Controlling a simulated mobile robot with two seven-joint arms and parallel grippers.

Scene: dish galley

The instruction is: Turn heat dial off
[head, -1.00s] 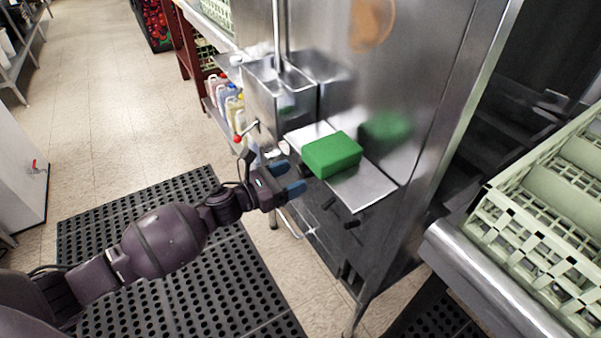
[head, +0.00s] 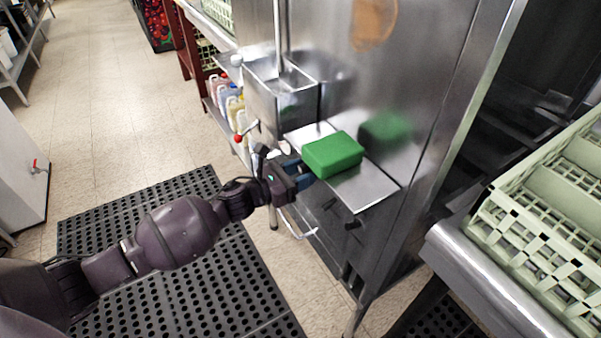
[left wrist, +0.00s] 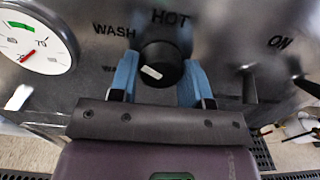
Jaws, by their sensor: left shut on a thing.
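The heat dial (left wrist: 160,66) is a round black knob with a white mark. In the left wrist view it sits on the steel panel below the word HOT, with WASH lettered to its left. My left gripper (left wrist: 159,80) has one blue finger on each side of the dial and is shut on it. In the head view my left gripper (head: 293,170) is at the machine's front, just below the small steel shelf, and the dial is hidden there. My right gripper is not in view.
A green sponge block (head: 333,155) lies on the steel shelf (head: 368,187) just above the gripper. A red-tipped lever (head: 239,138) is to the left. A gauge (left wrist: 35,42) and the ON lettering (left wrist: 280,42) flank the dial. A dish rack (head: 540,215) stands at right.

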